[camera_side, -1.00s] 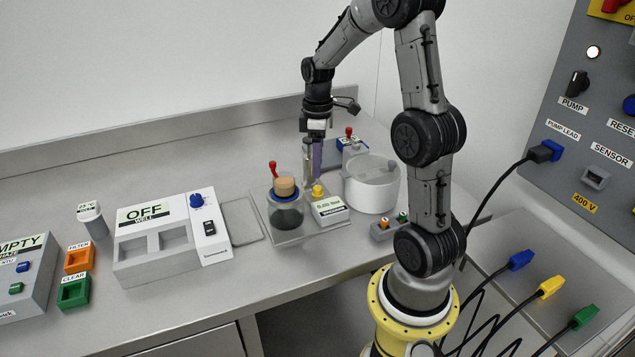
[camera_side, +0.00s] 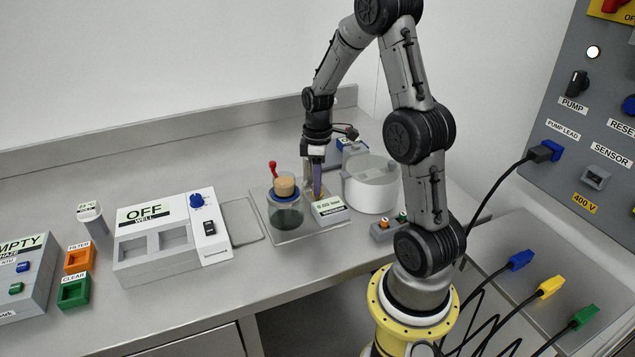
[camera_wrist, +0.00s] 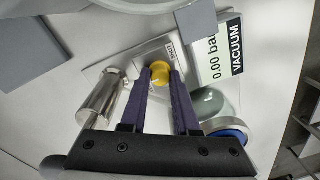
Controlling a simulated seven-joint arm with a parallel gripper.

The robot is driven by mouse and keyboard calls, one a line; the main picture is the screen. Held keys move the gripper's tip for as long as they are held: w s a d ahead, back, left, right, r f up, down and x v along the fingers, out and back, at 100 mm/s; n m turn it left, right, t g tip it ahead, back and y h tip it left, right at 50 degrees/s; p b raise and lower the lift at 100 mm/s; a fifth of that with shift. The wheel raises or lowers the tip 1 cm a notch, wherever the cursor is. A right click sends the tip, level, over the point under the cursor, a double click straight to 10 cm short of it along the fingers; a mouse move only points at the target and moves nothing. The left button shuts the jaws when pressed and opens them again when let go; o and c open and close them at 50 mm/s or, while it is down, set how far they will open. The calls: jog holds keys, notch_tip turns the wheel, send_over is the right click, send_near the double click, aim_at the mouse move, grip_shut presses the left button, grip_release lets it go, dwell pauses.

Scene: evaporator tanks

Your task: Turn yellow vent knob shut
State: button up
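The yellow vent knob (camera_wrist: 160,72) sits on a grey plate with a label reading SHUT beside it in the wrist view. In the side view only a bit of its yellow (camera_side: 321,196) shows behind my fingers. My gripper (camera_wrist: 161,72) has its two purple fingertips on either side of the knob, down at its height. The fingers stand apart with the knob between them; I cannot tell whether they touch it. In the side view my gripper (camera_side: 318,194) points straight down at the knob.
A glass jar with a cork-coloured stopper (camera_side: 285,187) stands just left of my gripper. A vacuum readout (camera_side: 330,208) showing 0.00 bar is in front, and a white round tank (camera_side: 372,187) is close on the right. A metal cylinder (camera_wrist: 99,97) stands beside the knob.

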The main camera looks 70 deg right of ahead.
grip_shut()
jog(key=shift+m, duration=0.3)
jog(key=m, duration=0.3)
jog(key=shift+r+m, duration=0.1)
jog(key=shift+m, duration=0.2)
jog(key=m, duration=0.9)
jog(key=shift+t, duration=0.3)
jog(key=m, duration=0.4)
jog(key=shift+m, duration=0.3)
jog(key=o, duration=0.7)
grip_release()
jog(key=shift+c, duration=0.2)
